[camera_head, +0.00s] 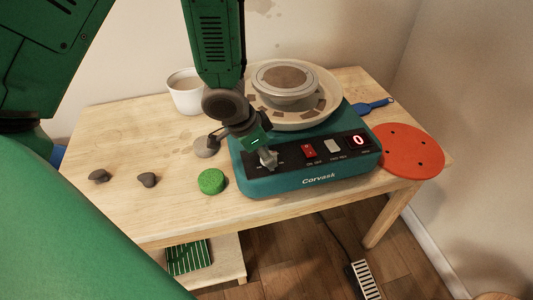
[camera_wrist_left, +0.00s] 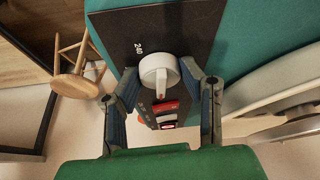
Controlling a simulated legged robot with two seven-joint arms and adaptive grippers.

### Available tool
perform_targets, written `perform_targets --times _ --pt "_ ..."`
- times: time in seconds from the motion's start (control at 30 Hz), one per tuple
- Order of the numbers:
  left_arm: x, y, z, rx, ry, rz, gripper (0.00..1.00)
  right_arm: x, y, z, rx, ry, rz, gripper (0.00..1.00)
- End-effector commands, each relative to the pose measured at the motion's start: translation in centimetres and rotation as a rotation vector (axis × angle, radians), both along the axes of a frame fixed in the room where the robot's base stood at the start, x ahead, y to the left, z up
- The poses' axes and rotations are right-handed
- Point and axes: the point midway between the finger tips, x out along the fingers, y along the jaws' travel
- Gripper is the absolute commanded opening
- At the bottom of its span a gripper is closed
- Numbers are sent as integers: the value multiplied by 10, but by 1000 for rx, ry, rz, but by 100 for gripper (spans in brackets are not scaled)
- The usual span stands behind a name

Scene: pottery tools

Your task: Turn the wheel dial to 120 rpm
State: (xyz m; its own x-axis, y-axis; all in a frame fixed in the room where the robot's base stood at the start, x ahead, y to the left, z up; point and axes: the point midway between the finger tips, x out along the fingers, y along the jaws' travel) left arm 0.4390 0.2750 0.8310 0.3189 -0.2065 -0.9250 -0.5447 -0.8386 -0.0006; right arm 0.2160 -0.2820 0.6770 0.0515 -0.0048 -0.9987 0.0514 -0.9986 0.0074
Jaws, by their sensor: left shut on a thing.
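The pottery wheel's teal base (camera_head: 318,180) stands on the wooden table, with a black control panel on its front. The panel carries a red switch (camera_head: 310,151), a light switch (camera_head: 332,146) and a display (camera_head: 358,141) that reads 0. My left gripper (camera_head: 267,156) reaches down to the panel's left part. In the left wrist view the round pale dial (camera_wrist_left: 158,75) sits between the two fingers, and my gripper is shut on it. Its red pointer mark faces down in that view. The print 240 shows above the dial; other numbers are hidden or too small. My right gripper is out of view.
A wheel head in a splash pan (camera_head: 325,113) tops the base. A white cup (camera_head: 187,97), a green round piece (camera_head: 212,181), two dark stones (camera_head: 148,180) and a red disc (camera_head: 410,160) lie around it. A foot pedal (camera_head: 364,281) is on the floor.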

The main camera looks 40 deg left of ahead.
Motion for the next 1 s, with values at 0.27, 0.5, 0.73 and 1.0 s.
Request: perform_targets --times 0.27,0.5,0.73,1.0 --pt "1 -1 0 -3 -3 0 6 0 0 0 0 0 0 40" --pt "1 -1 0 -3 -4 0 55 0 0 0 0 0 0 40" --pt "1 -1 1 -2 -3 0 55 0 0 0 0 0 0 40" --pt "-6 4 24 -6 -7 3 55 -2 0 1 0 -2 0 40"
